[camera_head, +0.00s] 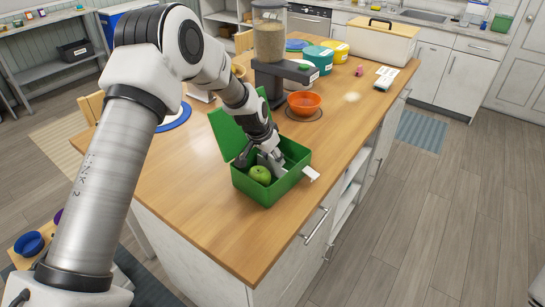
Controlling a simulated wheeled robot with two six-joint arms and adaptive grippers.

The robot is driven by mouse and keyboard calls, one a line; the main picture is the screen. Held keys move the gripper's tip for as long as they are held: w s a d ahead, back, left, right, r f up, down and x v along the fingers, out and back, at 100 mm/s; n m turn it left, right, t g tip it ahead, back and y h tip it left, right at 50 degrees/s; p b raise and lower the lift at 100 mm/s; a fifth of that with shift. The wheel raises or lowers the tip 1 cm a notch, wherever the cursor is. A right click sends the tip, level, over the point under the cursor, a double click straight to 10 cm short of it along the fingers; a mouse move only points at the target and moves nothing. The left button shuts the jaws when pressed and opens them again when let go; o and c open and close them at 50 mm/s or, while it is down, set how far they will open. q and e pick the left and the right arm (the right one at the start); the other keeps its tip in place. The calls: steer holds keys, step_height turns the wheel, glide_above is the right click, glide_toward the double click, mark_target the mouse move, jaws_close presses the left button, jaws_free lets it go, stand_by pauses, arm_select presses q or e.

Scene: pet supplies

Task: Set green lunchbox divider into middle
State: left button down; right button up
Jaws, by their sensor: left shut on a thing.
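The green lunchbox (262,190) stands near the front edge of the wooden counter with its lid (228,132) raised at the back left. A green apple (260,175) sits in its front left part. My left gripper (270,160) reaches down into the box, just behind and right of the apple. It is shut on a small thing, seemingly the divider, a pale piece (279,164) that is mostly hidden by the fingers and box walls. I cannot tell whether it touches the box floor. My right gripper is not in view.
An orange bowl (304,102) stands behind the lunchbox, beside a food dispenser (269,40). A blue-rimmed plate (175,117) lies left of the lid. Teal (319,58) and yellow (337,50) tubs stand farther back. The counter's front left is clear.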

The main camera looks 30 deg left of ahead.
arm_select(q)
steer(key=shift+s+f, duration=0.2)
steer(key=shift+s, duration=0.1)
steer(key=shift+s+a+r, duration=0.15)
steer(key=shift+s, duration=0.1)
steer(key=c, duration=0.7)
jaws_free()
steer(key=shift+o, duration=0.7)
steer(key=shift+w, duration=0.25)
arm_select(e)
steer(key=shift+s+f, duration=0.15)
arm_select(q)
steer(key=v, duration=1.1)
steer(key=shift+r, duration=0.35)
steer(key=shift+s, duration=0.15)
